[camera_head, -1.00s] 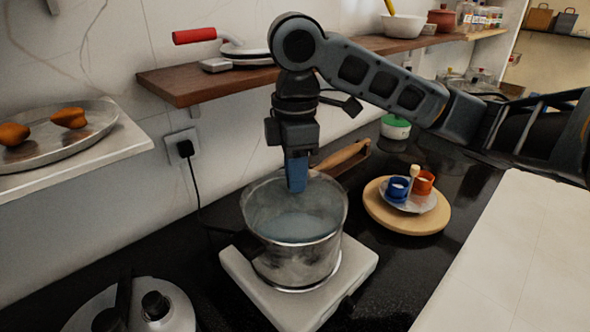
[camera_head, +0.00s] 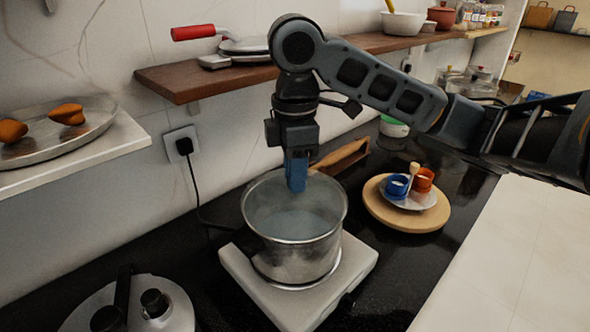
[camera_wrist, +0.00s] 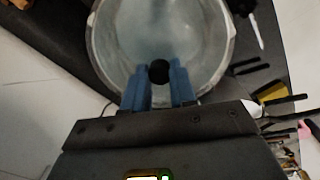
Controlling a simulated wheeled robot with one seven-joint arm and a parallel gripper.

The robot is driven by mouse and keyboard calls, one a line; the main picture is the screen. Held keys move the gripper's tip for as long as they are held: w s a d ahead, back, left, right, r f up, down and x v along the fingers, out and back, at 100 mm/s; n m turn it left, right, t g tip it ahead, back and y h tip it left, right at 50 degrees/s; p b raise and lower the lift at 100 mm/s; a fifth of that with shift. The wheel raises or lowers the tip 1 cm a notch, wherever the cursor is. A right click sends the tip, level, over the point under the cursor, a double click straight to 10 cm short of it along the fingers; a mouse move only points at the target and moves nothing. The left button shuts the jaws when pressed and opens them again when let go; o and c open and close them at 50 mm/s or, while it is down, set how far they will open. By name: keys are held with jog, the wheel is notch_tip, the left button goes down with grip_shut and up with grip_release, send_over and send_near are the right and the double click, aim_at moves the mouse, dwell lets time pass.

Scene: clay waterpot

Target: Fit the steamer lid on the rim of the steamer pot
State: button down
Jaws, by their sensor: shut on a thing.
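The steamer pot (camera_head: 293,262) is a shiny metal pot standing upright on a white hot plate (camera_head: 345,262). My gripper (camera_head: 297,188) points down over the pot, its blue fingertips near rim height. In the wrist view my gripper (camera_wrist: 159,88) is shut on a round black knob (camera_wrist: 159,70). The knob appears to belong to the steamer lid, whose pale see-through disc (camera_wrist: 160,30) lies over the pot mouth. The clear lid is hard to make out in the head view. I cannot tell whether its edge touches the rim all round.
A round wooden board (camera_head: 430,217) with blue and orange cups stands to the right. A metal lidded pot (camera_head: 180,305) is at the front left. A wooden shelf (camera_head: 215,78) is behind my gripper, and a socket with a cable (camera_head: 184,146) is on the wall.

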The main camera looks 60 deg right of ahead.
jog(key=shift+r+p, duration=0.5)
jog(key=shift+p, duration=0.1)
jog(key=shift+f+b, duration=0.35)
jog(key=shift+f, duration=0.4)
dwell(1.1)
jog(key=shift+c, duration=1.3)
grip_release()
jog(key=shift+r, duration=0.1)
jog(key=shift+r+p, duration=3.2)
